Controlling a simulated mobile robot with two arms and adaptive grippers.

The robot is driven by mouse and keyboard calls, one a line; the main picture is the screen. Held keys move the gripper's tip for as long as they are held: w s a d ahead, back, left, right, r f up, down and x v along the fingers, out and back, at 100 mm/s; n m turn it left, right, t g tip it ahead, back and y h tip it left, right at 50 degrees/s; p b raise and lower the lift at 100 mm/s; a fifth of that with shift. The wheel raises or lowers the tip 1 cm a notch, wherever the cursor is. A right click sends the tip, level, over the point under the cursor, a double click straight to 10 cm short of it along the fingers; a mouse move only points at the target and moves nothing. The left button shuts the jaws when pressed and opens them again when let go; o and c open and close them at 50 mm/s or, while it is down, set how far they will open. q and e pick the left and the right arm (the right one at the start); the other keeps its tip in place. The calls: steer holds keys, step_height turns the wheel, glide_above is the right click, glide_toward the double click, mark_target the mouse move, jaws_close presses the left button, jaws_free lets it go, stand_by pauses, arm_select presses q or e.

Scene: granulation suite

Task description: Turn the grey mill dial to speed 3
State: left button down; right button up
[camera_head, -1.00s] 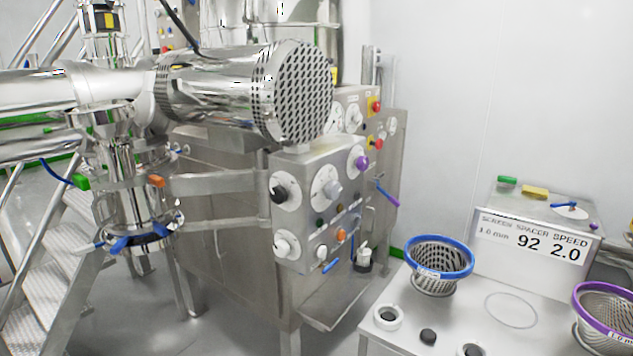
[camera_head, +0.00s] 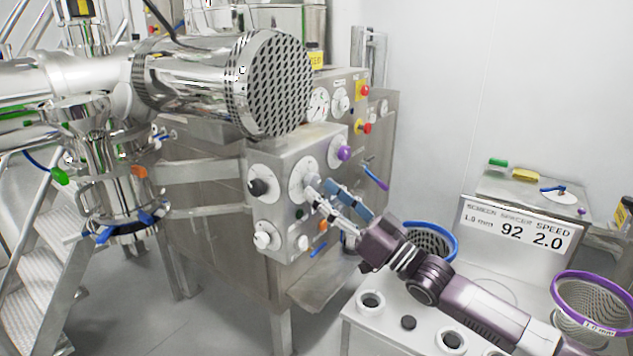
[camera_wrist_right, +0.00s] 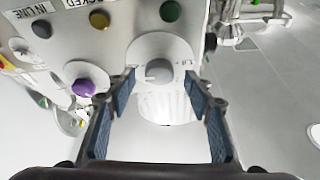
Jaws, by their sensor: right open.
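The grey mill dial (camera_wrist_right: 159,71) sits on a round pale plate on the steel control panel (camera_head: 285,215). In the right wrist view it lies ahead, between the fingertips. In the head view the fingers partly cover it. My right gripper (camera_head: 322,188) reaches in from the lower right, its fingertips at the dial. It is open, with one blue-padded finger on each side of the dial in the right wrist view (camera_wrist_right: 160,84); I cannot tell whether they touch it. The dial's scale is too small to read. My left gripper is not in view.
Near the dial are a purple knob (camera_head: 344,152), a black knob (camera_head: 258,187) and a white knob (camera_head: 263,240). Under my right arm, a bench (camera_head: 380,335) holds a blue-rimmed screen (camera_head: 440,236) and a purple-rimmed one (camera_head: 598,302).

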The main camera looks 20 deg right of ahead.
mark_target(313, 180)
steer(key=shift+x, duration=1)
steer(key=shift+w+a+p, duration=0.2)
steer(key=shift+w+p, duration=0.1)
steer(key=shift+c, duration=0.4)
steer(key=c, duration=1.1)
